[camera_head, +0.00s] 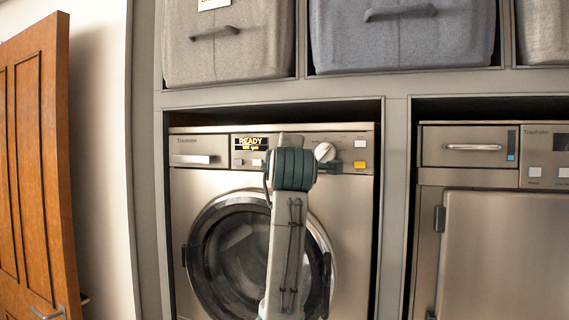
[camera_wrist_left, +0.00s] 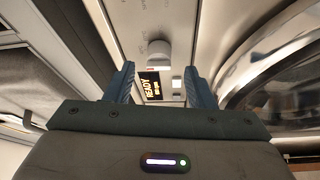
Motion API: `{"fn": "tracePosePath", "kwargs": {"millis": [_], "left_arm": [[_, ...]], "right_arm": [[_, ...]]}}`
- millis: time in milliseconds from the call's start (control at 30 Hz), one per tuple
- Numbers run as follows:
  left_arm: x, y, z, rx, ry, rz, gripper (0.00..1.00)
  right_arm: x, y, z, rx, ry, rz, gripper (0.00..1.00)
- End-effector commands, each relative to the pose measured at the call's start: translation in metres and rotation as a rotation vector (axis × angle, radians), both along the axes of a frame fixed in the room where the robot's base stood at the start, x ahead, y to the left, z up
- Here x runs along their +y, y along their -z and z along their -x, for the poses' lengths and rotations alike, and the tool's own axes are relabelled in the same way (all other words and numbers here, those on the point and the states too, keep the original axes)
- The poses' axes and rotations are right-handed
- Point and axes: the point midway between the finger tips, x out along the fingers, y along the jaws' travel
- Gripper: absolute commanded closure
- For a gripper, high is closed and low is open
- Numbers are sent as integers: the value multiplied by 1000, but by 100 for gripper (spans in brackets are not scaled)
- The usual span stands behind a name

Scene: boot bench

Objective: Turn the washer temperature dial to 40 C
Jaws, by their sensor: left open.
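The washer (camera_head: 200,190) stands in the left bay, with its round glass door closed. Its small round pale temperature dial (camera_head: 324,152) shows just right of my arm on the control panel; the dial setting is too small to read. A lit display (camera_head: 250,143) reads READY. In the left wrist view, the dial (camera_wrist_left: 158,52) shows as a grey-white knob above the display (camera_wrist_left: 152,85). My left gripper (camera_wrist_left: 161,68) is open and empty, its fingertips on either side of and below the dial in that picture, apart from it.
Fabric baskets (camera_head: 229,50) sit on the shelf above the washer. A second appliance (camera_head: 490,240) fills the right bay. A wooden door (camera_head: 40,160) stands at the left. White and amber buttons (camera_head: 360,165) lie right of the dial.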

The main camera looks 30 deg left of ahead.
Motion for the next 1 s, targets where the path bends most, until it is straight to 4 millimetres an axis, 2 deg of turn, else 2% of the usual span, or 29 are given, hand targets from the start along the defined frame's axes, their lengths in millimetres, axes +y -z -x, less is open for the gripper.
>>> {"fn": "tracePosePath", "kwargs": {"millis": [33, 100, 233, 400, 1000], "left_arm": [[-8, 5, 9, -6, 5, 1, 50], [-16, 6, 21, -6, 4, 2, 50], [-29, 7, 40, -4, 4, 2, 50], [-39, 6, 53, -2, 2, 1, 50], [-40, 5, 56, 1, 1, 1, 50]], "right_arm": [[0, 11, 0, 0, 0, 0, 61], [0, 17, 0, 0, 0, 0, 61], [0, 25, 0, 0, 0, 0, 61], [0, 30, 0, 0, 0, 0, 61], [0, 30, 0, 0, 0, 0, 61]]}}
